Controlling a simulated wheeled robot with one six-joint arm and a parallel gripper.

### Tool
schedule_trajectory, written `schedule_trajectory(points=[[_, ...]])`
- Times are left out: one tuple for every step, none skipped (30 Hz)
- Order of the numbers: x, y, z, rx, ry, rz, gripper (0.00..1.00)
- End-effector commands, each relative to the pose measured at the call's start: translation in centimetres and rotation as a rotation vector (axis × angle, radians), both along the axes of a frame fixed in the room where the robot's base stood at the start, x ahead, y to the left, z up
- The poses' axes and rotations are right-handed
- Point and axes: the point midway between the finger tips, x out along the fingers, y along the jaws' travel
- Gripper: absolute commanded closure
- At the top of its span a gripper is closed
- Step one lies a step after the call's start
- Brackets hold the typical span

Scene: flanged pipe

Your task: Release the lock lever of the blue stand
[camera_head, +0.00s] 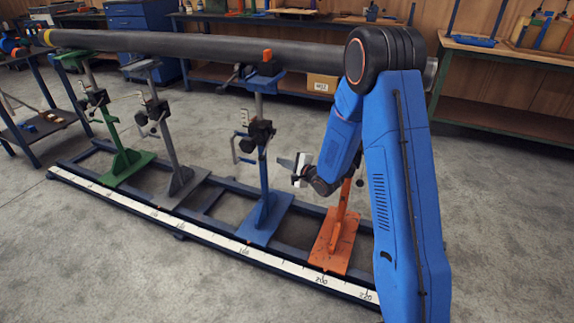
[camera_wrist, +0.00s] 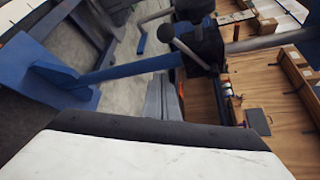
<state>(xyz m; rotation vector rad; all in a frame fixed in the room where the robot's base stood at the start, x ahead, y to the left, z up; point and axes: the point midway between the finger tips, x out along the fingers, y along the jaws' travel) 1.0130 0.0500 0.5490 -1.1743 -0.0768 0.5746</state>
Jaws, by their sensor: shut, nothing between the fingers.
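The blue stand (camera_head: 264,190) is upright on the floor rail, second from the right, with a black clamp block (camera_head: 261,131) on its post. A blue bent handle (camera_head: 238,150) sticks out to the left of that block. In the wrist view the blue stand (camera_wrist: 115,72) lies sideways, with its black clamp block (camera_wrist: 200,42) and a pale rod ending in a dark knob (camera_wrist: 165,33). I cannot tell surely which of these is the lock lever. My gripper (camera_head: 298,168) is shut and empty, right of the blue post and apart from it. Its white and black body fills the bottom of the wrist view.
A long dark pipe (camera_head: 200,45) rests across the stands. Green (camera_head: 125,160), grey (camera_head: 182,178) and orange (camera_head: 335,240) stands share the rail; the orange one is close below my gripper. A white scale strip (camera_head: 200,226) runs along the front. Open floor lies in front.

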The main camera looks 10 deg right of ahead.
Motion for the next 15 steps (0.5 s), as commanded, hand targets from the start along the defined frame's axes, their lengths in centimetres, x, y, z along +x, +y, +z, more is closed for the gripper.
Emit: schedule_trajectory(points=[[0.7,0.5,-0.3,0.000,0.000,0.002,1.00],[1.2,0.7,-0.4,0.000,0.000,0.002,1.00],[1.6,1.0,-0.5,-0.001,0.001,0.002,1.00],[2.0,1.2,-0.6,-0.001,0.001,0.002,1.00],[2.4,1.3,-0.7,-0.001,0.000,0.002,1.00],[2.9,1.6,-0.9,0.000,0.001,0.001,1.00],[3.2,1.8,-1.0,0.000,0.001,0.001,1.00],[3.6,2.0,-1.0,0.000,0.001,0.001,1.00],[4.1,2.3,-1.2,0.000,0.001,0.001,1.00],[3.8,2.6,-0.9,0.000,0.001,0.001,1.00],[3.4,2.8,-0.6,0.000,0.000,0.002,1.00],[3.1,3.1,-0.4,-0.001,0.001,0.002,1.00],[2.9,3.3,-0.3,0.000,0.001,0.002,1.00],[2.6,3.5,-0.1,0.000,0.001,0.002,1.00],[2.4,3.8,0.0,0.000,0.001,0.002,1.00]])
